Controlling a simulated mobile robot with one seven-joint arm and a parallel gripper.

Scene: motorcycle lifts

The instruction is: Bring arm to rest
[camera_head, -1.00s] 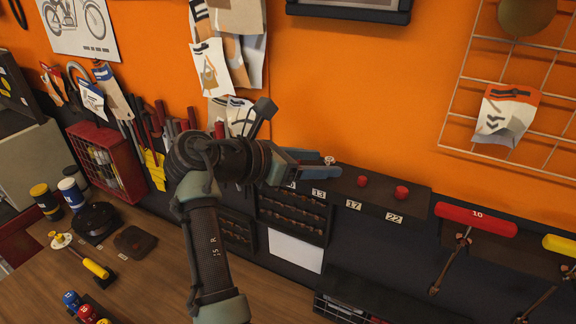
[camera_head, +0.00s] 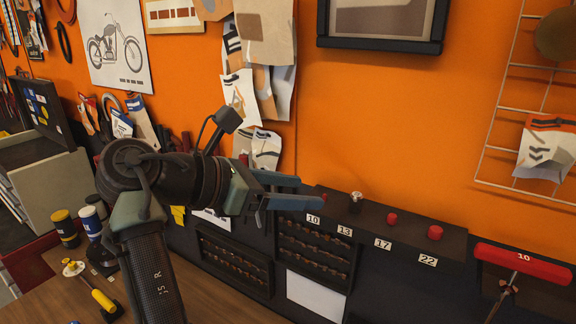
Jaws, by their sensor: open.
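My gripper (camera_head: 294,192) is in the middle of the head view, at the end of my dark arm, which rises from the bottom left. Its two blue-grey fingers point right and stand apart, with nothing between them. The fingers are in front of the dark socket rail (camera_head: 395,225) marked 10, 13, 17 and 22, near its left end. I cannot tell the gap between the fingers and the rail.
A red T-handle tool (camera_head: 522,263) is at the lower right. A metal piece (camera_head: 355,202) and red pieces stand on the rail. Bolt trays (camera_head: 312,251) are below it. The wooden bench (camera_head: 60,305) bears jars and a yellow-handled tool (camera_head: 102,299). Papers (camera_head: 241,95) hang on the orange wall.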

